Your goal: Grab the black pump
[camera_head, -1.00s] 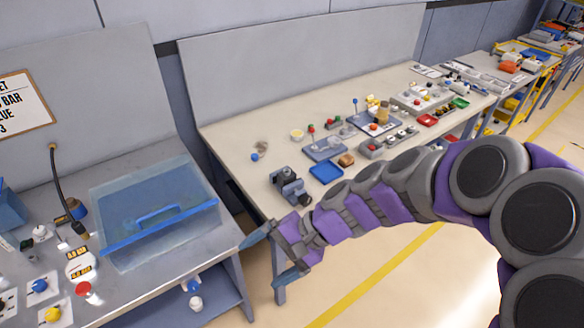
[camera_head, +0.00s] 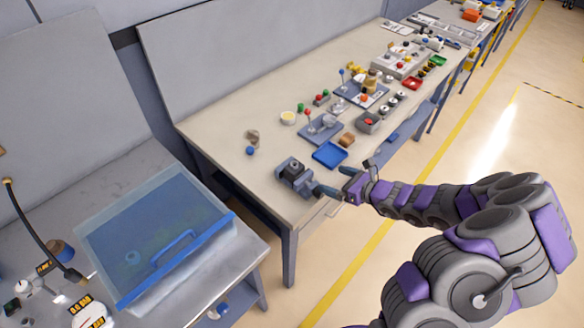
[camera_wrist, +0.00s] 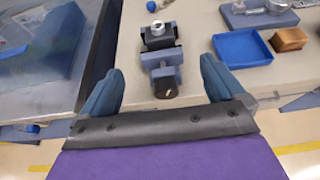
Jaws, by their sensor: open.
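What looks like the black pump (camera_head: 294,170) is a dark block with a round silver top, joined to blue-grey parts. It sits near the front left corner of the long beige workbench. In the wrist view the black pump (camera_wrist: 158,38) is ahead, with blue-grey blocks and a dark round end on its near side. My gripper (camera_head: 336,182) is just right of it in the head view. In the wrist view my gripper (camera_wrist: 160,84) is open, with one blue finger on each side of the near end. The fingers appear apart from it, and the dark body lies beyond their tips.
A blue tray (camera_head: 330,155) and a brown block (camera_head: 347,140) lie right of the pump. Several fixtures stand farther back on the workbench (camera_head: 215,130). A clear blue-tinted tank (camera_head: 155,215) stands on the left table. Bare bench top lies left of the pump.

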